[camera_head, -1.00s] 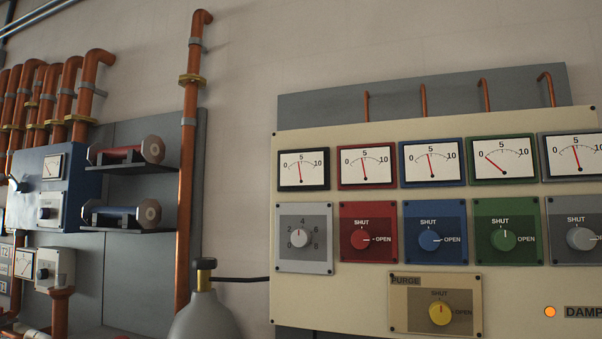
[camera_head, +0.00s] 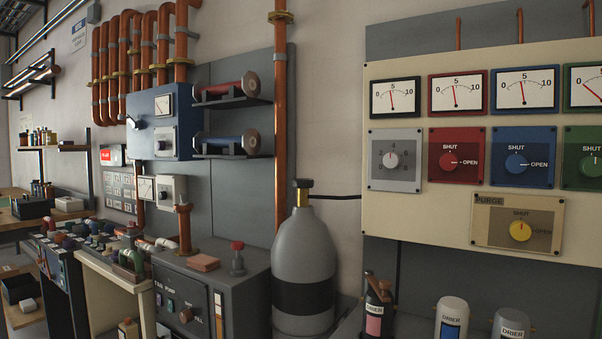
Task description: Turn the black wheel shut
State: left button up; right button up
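A grey gas cylinder (camera_head: 305,258) with a dark band stands against the wall near the middle. A small black wheel (camera_head: 302,183) sits on top of its brass valve neck (camera_head: 302,198). This is the only clear black wheel I see, and I cannot tell whether it is open or shut. A thin black hose runs right from near the neck toward the panel. Neither of my grippers is in view.
A cream panel (camera_head: 430,215) with gauges and coloured knobs hangs at the right. A dark cabinet with a red-topped valve (camera_head: 237,258) stands left of the cylinder. Cluttered benches fill the left.

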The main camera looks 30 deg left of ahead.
aim_at(302, 183)
jog(key=u, duration=2.45)
jog(key=i, duration=0.1)
jog(key=z, duration=1.65)
